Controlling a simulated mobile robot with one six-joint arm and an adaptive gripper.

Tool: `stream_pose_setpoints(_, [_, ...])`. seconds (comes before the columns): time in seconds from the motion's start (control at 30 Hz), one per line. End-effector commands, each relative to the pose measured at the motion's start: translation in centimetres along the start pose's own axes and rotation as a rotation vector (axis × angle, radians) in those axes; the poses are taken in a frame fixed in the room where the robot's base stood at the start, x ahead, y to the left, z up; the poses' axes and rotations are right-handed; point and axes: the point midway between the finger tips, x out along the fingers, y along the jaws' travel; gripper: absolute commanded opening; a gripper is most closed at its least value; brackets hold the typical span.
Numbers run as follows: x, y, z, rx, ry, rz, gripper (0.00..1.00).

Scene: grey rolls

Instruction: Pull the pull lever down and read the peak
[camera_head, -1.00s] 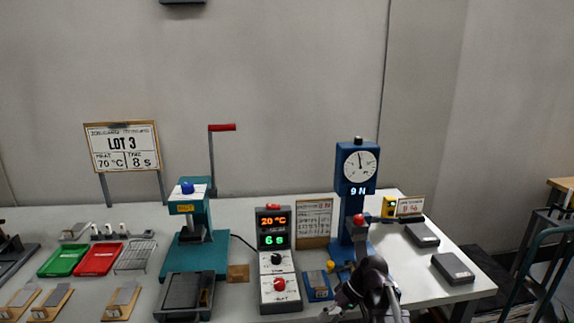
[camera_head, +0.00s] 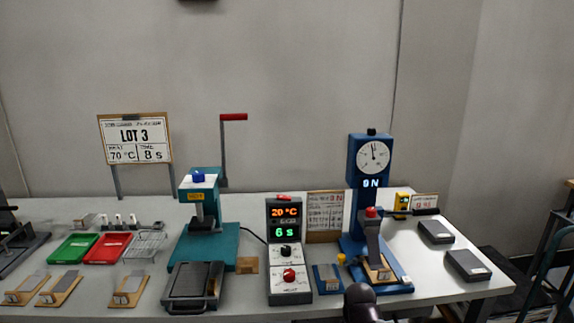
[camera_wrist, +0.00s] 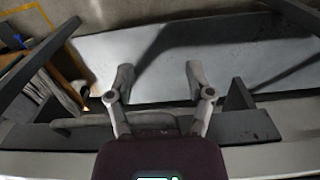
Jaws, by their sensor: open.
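A red knob (camera_head: 371,212) sits above a grey strip on a wooden piece (camera_head: 379,270) at the tester's base. My gripper (camera_wrist: 158,85) is open and empty in the wrist view, fingers apart over a grey surface. In the head view only a dark part of my arm shows at the bottom.
A control box (camera_head: 289,250) reads 20 °C and 6 s, left of the tester. A teal press (camera_head: 204,245) with a red-handled lever stands further left. Two dark grey blocks, including one at the right edge (camera_head: 468,265), lie right of the tester.

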Motion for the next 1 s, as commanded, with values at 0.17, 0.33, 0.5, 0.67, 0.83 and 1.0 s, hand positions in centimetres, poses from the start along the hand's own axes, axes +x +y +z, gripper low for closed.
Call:
stream_pose_setpoints(0.17, [-1.7, 0.0, -0.1, -0.002, -0.001, -0.002, 0.68])
stream_pose_setpoints(0.33, [-3.0, -0.1, -0.1, -0.002, -0.001, -0.003, 0.68])
stream_pose_setpoints(0.5, [-5.1, -0.1, -0.1, -0.003, -0.001, -0.003, 0.68])
stream_pose_setpoints(0.67, [-8.0, -0.1, -0.1, -0.003, -0.001, -0.003, 0.68])
stream_pose_setpoints(0.83, [-11.1, 0.0, -0.1, -0.003, -0.001, -0.003, 0.68])
stream_pose_setpoints(1.0, [-14.2, 0.0, -0.1, -0.003, -0.001, -0.003, 0.68])
